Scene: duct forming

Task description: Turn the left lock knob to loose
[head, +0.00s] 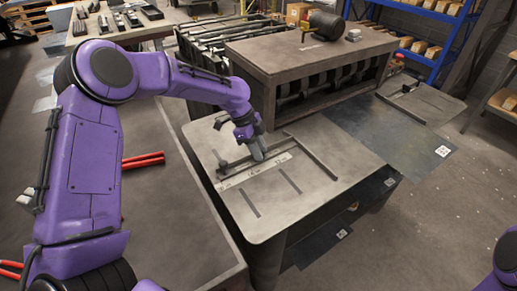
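My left gripper (258,154) points down over the grey metal table (335,160) of the forming machine. Its fingertips are at or just above a dark guide bar (236,164) that lies beside a pale scale strip (255,171). The fingers look close together, but the view is too small to show whether they are shut or hold anything. I cannot make out the left lock knob clearly; the gripper may hide it. Only a purple part of my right arm shows in the lower right corner, and its gripper is out of view.
The brown machine housing (300,50) with rollers stands behind the table. A raised bar (312,156) and slots (290,181) cross the tabletop. A workbench (185,225) with red-handled tools (143,161) is at left. The table's front right area is clear.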

